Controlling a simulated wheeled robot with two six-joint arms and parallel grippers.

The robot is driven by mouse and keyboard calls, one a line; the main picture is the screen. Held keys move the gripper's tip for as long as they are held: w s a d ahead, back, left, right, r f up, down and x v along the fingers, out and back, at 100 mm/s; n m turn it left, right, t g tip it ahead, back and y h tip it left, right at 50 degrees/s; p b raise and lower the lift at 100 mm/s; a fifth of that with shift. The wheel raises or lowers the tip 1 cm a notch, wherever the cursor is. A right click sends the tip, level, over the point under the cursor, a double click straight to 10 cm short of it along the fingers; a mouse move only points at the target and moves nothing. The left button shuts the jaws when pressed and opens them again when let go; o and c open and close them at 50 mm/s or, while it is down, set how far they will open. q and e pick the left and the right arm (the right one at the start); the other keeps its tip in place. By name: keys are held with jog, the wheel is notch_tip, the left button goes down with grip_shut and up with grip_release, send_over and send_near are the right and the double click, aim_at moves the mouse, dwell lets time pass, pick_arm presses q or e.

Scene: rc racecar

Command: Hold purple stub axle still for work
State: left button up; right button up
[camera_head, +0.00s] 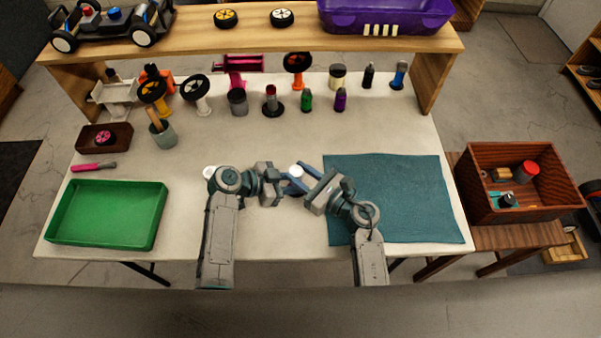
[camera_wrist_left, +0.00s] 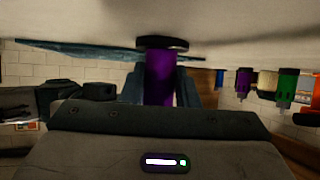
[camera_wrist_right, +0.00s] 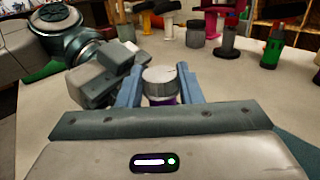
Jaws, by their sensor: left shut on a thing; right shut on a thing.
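The purple stub axle stands upright on the table between my two grippers. In the left wrist view its purple shaft (camera_wrist_left: 158,80) meets a dark round base. In the right wrist view its pale metal top (camera_wrist_right: 160,79) shows, with a little purple below, and the top also shows in the head view (camera_head: 296,170). My left gripper (camera_head: 284,189) is shut on the shaft from the left. My right gripper (camera_head: 301,184) is shut on it from the right, with blue fingers on both sides of the upper part. The lower shaft is hidden in the head view.
A teal mat (camera_head: 400,205) lies right of the grippers, and a green tray (camera_head: 105,240) at the left. Wheels, bottles and cups stand along the back below a wooden shelf (camera_head: 265,40). A brown crate (camera_head: 490,215) is beyond the table's right edge.

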jog(key=o, duration=1)
jog(key=n+g+y, duration=0.1)
jog(key=g, duration=0.1)
jog(key=n+g+y, duration=0.1)
jog(key=n+g, duration=0.1)
jog(key=n+g+y, duration=0.1)
jog(key=n+g, duration=0.1)
jog(key=shift+w+d+g+y, duration=0.25)
jog(key=shift+w+g+y, duration=0.05)
jog(key=shift+w, duration=0.1)
jog(key=v, duration=1.2)
jog(key=shift+s+f, duration=0.1)
jog(key=shift+s, duration=0.05)
jog(key=w+d+r+m+t, duration=0.1)
jog(key=w+d+m+t, duration=0.1)
jog(key=d, duration=0.5)
jog(key=w+d+r+m+t+h, duration=0.1)
jog(key=w+d+r+m+t, duration=0.1)
jog(key=d+m, duration=0.4)
jog(key=w+d+r+m+t+h, duration=0.1)
jog(key=w+d+r+m+t, duration=0.1)
jog(key=d, duration=0.7)
jog(key=shift+w+d+r+m+t, duration=0.15)
jog(key=shift+w+m+t, duration=0.3)
jog(key=shift+w+m, duration=0.3)
jog(key=shift+w+d+r+m+t, duration=0.1)
jog(key=shift+w+m+t, duration=0.35)
jog(key=shift+w+m, duration=0.3)
jog(key=shift+w, duration=0.1)
